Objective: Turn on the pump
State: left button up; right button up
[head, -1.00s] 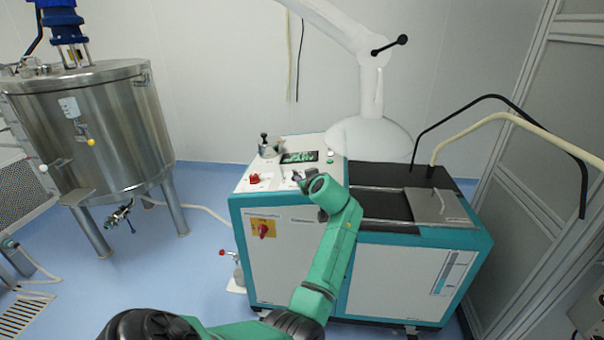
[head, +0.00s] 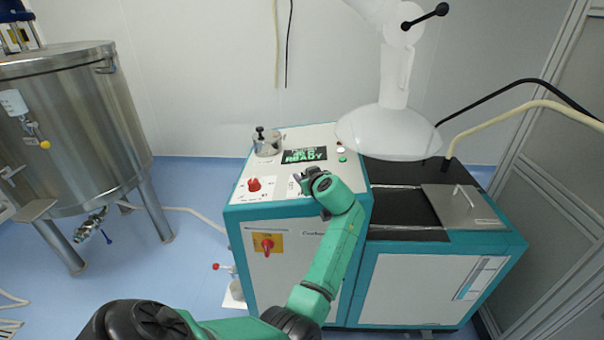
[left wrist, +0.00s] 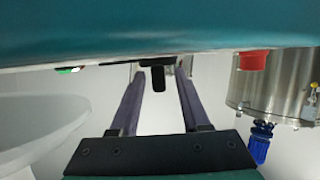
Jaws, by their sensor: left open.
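The teal and white machine (head: 292,275) has a sloped top panel with a display (head: 304,155) reading "READY" in green. A red knob (head: 254,184) sits on the panel's left, also seen in the left wrist view (left wrist: 253,60). My left gripper (head: 303,176) is over the panel's front part, right of the red knob, and covers some of the panel. In the left wrist view its two fingers are open, with a small black knob (left wrist: 158,80) showing between their tips. I cannot tell whether they touch it. My right gripper is out of view.
A red switch on a yellow plate (head: 267,245) is on the machine's front. A green button (head: 342,159) lies right of the display. A white extraction hood (head: 388,133) hangs above the panel's right. A steel tank (head: 75,125) stands left, with open blue floor between.

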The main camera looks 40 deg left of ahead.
pick_arm(q)
jog(key=shift+d+r, duration=0.15)
jog(key=shift+d, duration=0.05)
jog(key=shift+c, duration=0.9)
jog(key=shift+s, duration=0.1)
grip_shut()
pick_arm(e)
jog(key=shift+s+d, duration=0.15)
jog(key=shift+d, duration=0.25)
pick_arm(q)
jog(key=shift+s+r+m+t+h+p, duration=0.1)
jog(key=shift+m+t+h+p, duration=0.25)
jog(key=shift+m+t, duration=0.2)
jog(key=m+t+h+p, duration=0.1)
jog(key=p, duration=0.1)
jog(key=m+t+h+p, duration=0.1)
jog(key=m+t+p, duration=0.1)
jog(key=shift+a+r, duration=0.1)
jog(key=shift+r, duration=0.25)
jog(key=shift+f+m+t+h+p, duration=0.1)
jog(key=shift+m+t+h+p, duration=0.15)
jog(key=shift+t+h+p, duration=0.15)
jog(key=shift+f, duration=0.2)
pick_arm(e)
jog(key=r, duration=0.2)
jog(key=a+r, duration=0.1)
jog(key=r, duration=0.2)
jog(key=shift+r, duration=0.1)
